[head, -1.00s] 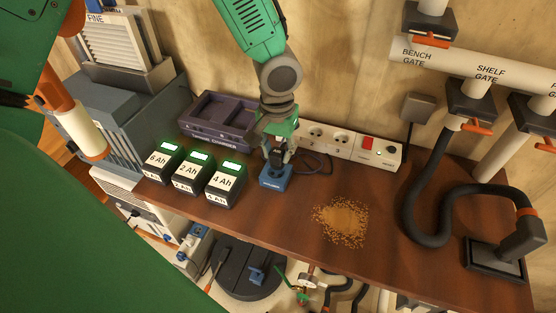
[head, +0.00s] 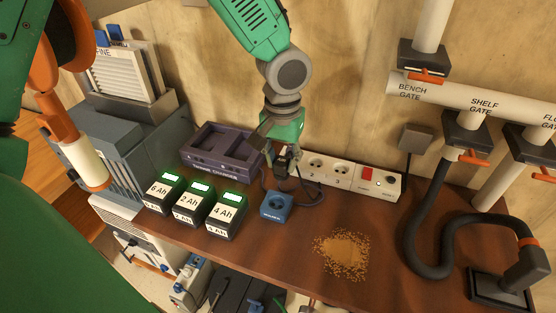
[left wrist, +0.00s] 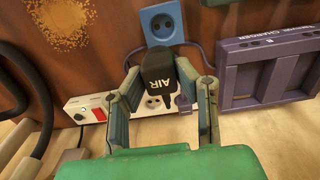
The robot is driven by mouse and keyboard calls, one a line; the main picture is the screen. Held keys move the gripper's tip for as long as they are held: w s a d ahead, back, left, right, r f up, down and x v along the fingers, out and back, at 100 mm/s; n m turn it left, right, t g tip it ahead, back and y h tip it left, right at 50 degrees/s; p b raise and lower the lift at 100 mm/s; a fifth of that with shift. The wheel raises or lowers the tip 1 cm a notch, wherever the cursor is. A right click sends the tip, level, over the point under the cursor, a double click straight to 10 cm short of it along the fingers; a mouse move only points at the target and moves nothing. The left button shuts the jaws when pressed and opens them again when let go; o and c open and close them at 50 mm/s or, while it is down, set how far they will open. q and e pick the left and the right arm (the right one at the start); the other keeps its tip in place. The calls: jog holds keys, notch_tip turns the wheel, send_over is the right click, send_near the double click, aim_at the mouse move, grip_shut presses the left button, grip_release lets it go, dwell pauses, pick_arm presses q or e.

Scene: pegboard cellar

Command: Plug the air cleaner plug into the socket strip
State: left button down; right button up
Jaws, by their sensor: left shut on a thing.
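My left gripper (head: 287,170) is shut on the black air cleaner plug (left wrist: 164,78), marked AIR in the left wrist view. In the head view the plug (head: 281,163) is a dark shape between the fingers, above the bench and in front of the left end of the white socket strip (head: 383,184). The strip shows sockets marked 2 and 3 and a red switch; its left end is hidden by the gripper. The left wrist view shows the strip (left wrist: 84,103) behind the plug. I cannot tell whether the plug touches it. My right gripper is not in view.
A blue socket box (head: 276,206) stands in front of the strip. A purple charger (head: 222,149) and several batteries (head: 192,200) are to its left. A pile of brown grains (head: 341,252) lies at the front; a black hose (head: 428,240) is on the right.

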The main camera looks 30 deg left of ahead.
pick_arm(q)
jog(key=w+d+p, duration=0.1)
jog(key=w+d, duration=0.3)
jog(key=w, duration=0.4)
jog(key=w+d+f+p, duration=0.1)
jog(key=w+d, duration=0.3)
jog(key=w, duration=0.5)
jog(key=shift+f, duration=0.25)
dwell(0.9)
dwell(0.3)
notch_tip(320, 180, down, 3)
jog(key=shift+b, duration=0.65)
jog(key=shift+p, duration=0.6)
dwell(1.3)
jog(key=shift+f+b, duration=0.6)
jog(key=shift+f, duration=0.7)
dwell(0.8)
